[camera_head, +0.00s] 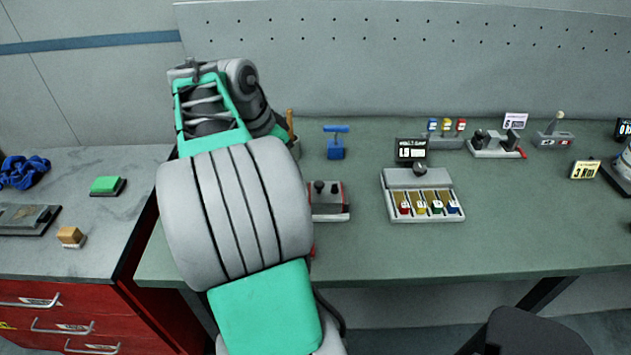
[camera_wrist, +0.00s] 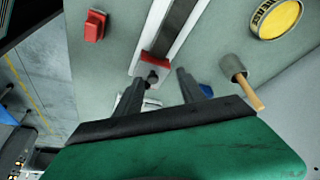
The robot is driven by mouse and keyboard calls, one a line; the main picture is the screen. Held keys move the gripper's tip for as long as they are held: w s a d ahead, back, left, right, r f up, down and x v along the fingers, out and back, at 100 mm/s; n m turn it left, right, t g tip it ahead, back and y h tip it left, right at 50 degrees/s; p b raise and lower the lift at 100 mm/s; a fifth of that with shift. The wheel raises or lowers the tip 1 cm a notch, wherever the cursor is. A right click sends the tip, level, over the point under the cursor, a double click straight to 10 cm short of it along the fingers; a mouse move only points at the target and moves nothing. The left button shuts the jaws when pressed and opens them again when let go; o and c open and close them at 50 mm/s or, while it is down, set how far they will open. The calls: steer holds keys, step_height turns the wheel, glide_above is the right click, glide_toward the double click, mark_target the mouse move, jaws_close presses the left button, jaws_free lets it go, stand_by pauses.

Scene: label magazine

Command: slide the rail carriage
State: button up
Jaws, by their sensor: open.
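In the wrist view, a long pale rail (camera_wrist: 194,22) with a dark middle channel runs from the top edge down to a red block (camera_wrist: 154,61), which looks like the carriage. A dark knob-like shape (camera_wrist: 152,75) shows at the block's near side, partly overlapped by a finger. My gripper (camera_wrist: 167,78) is open, its two dark fingers pointing toward the block. The left finger is close to the knob; I cannot tell if they touch. The right finger is to the right of the block, over bare bench. In the head view, my arm hides the rail and the gripper.
A red box (camera_wrist: 95,25) lies left of the rail. In the head view, a blue clamp (camera_head: 336,146) and a label tray (camera_head: 424,206) stand right of my arm.

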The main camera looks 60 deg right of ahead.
mark_target(318, 183)
steer(key=s+d+f+m, duration=0.1)
steer(key=f, duration=0.1)
steer(key=s+d+f+m, duration=0.1)
steer(key=s+d+f, duration=0.1)
steer(key=f, duration=0.1)
steer(key=s+d+f+m, duration=0.1)
steer(key=s+d+f, duration=0.1)
steer(key=shift+s+f+g+b, duration=0.2)
steer(key=shift+g+b, duration=0.2)
steer(key=shift+c, duration=0.4)
jaws_close()
stand_by(0.6)
